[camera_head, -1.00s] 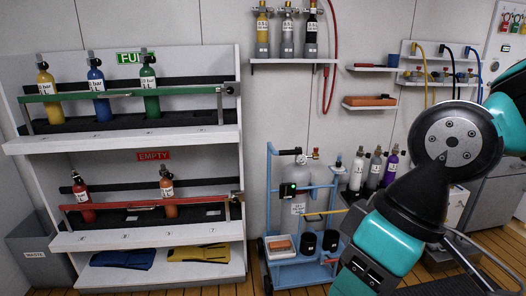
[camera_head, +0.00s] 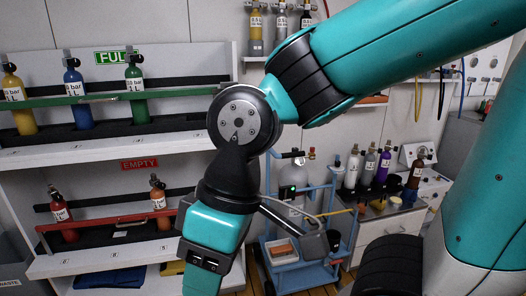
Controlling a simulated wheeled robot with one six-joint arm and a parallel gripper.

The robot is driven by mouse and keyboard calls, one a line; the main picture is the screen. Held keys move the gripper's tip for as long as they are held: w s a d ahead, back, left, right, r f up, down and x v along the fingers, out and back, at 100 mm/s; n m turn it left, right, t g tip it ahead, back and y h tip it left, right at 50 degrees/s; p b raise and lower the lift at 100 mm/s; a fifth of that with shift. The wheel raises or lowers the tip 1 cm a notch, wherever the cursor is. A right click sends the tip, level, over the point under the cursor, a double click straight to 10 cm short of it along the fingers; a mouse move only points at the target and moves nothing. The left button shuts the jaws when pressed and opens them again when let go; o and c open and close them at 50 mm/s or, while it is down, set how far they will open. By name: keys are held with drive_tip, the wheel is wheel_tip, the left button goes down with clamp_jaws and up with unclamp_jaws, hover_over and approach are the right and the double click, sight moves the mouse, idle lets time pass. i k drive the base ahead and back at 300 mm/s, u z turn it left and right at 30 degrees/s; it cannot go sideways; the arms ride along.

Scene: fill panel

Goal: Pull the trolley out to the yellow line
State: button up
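The blue trolley (camera_head: 331,203) stands on the wooden floor against the back wall, between the rack and the drawer unit. It carries a grey cylinder (camera_head: 292,177), an orange-and-white box (camera_head: 283,251) and dark cups on its lower shelf. My arm crosses in front of its left side and hides part of it. My wrist hangs left of the trolley, and a grey rod-like part of my arm end overlaps the trolley's lower shelf in the picture. No fingertips show clearly, so I cannot tell my gripper's state or whether it touches the trolley. No yellow floor line is visible.
The cylinder rack (camera_head: 100,152) with FULL and EMPTY rows stands at left. A drawer unit (camera_head: 385,229) with several cylinders on top stands close to the trolley's right. A wall shelf with cylinders hangs above. Little floor shows; my own arm fills the right side.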

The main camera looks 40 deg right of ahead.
sight(301, 275)
drive_tip(key=z, duration=0.1)
drive_tip(key=i, duration=0.65)
drive_tip(key=z, duration=0.9)
drive_tip(key=i, duration=0.5)
drive_tip(key=z, duration=0.55)
